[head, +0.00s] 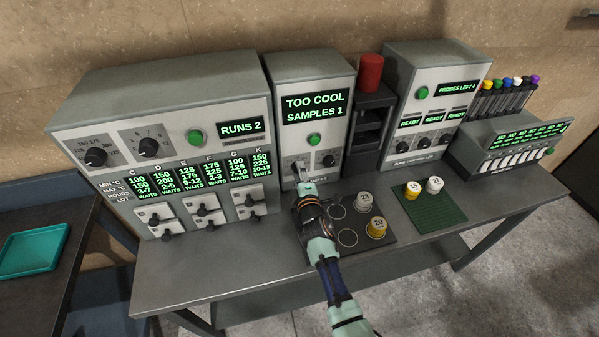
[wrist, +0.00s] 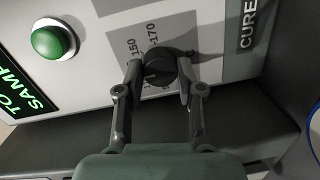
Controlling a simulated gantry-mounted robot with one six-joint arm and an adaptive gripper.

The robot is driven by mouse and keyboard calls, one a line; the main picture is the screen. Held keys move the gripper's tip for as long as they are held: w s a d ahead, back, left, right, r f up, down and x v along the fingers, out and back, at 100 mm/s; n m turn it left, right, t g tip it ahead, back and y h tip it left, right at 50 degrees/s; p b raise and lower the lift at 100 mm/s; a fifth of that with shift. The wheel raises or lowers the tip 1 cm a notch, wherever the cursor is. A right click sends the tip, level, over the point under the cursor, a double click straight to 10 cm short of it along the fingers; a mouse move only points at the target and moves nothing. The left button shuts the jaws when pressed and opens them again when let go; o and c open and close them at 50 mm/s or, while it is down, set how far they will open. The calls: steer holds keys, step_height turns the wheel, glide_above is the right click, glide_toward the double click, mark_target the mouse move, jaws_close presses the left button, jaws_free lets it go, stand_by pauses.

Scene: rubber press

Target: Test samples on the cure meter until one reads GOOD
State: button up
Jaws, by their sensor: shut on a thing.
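The cure meter (head: 311,71) stands at the middle back. Its green screen (head: 316,107) reads TOO COOL, SAMPLES 1. A green button (head: 313,139) sits below the screen, and also shows in the wrist view (wrist: 54,39). My gripper (head: 304,182) reaches up to the meter's lower front. In the wrist view its fingers (wrist: 158,88) are shut on a dark round knob (wrist: 158,70) with a printed scale showing 150 and 170.
A yellow sample (head: 413,189) and a white one (head: 434,185) stand on a green mat (head: 445,213). A press cabinet (head: 163,95) reading RUNS 2 is left. A controller (head: 438,70) and a readout box (head: 510,150) are right. A red cylinder (head: 370,72) tops a dark shelf.

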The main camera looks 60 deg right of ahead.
stand_by(0.4)
steer(key=o, duration=1.2)
steer(key=shift+c, duration=0.2)
steer(key=v, duration=1.2)
